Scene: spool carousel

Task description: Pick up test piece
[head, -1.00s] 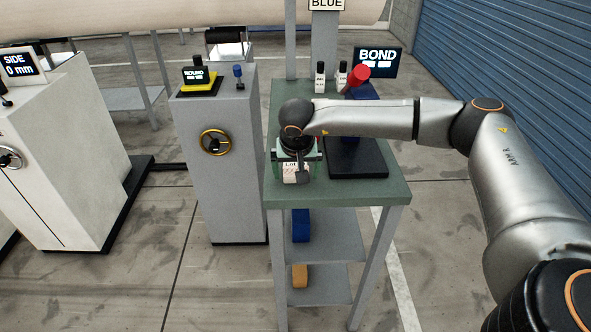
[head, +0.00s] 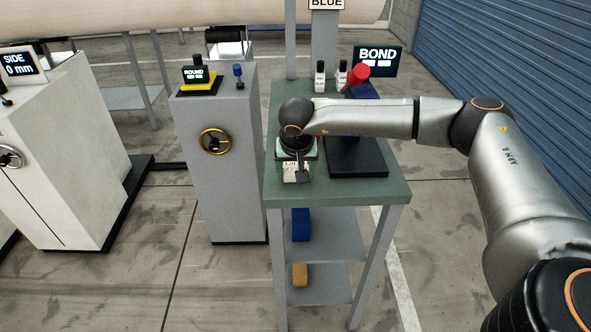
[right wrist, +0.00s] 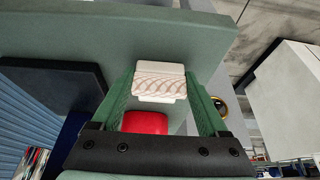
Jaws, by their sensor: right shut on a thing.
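The test piece appears to be the pale block (right wrist: 160,80) with a wavy pattern on one face in the right wrist view. It lies between the fingertips of my right gripper (right wrist: 161,88), which is shut on it. In the head view the gripper (head: 297,160) points down over the near left part of the green table, and a white face marked "Lot" (head: 293,174) shows below the wrist. The wrist hides much of the piece, and I cannot tell whether it touches the table. A red thing (right wrist: 145,122) shows between the fingers, nearer the palm. My left gripper is out of view.
The green table (head: 340,192) carries a black-based device (head: 357,165) with a red knob (head: 355,77), right of the gripper. Small white bottles (head: 320,75) stand behind. A grey cabinet (head: 220,185) with a yellow handwheel (head: 215,141) stands close on the left.

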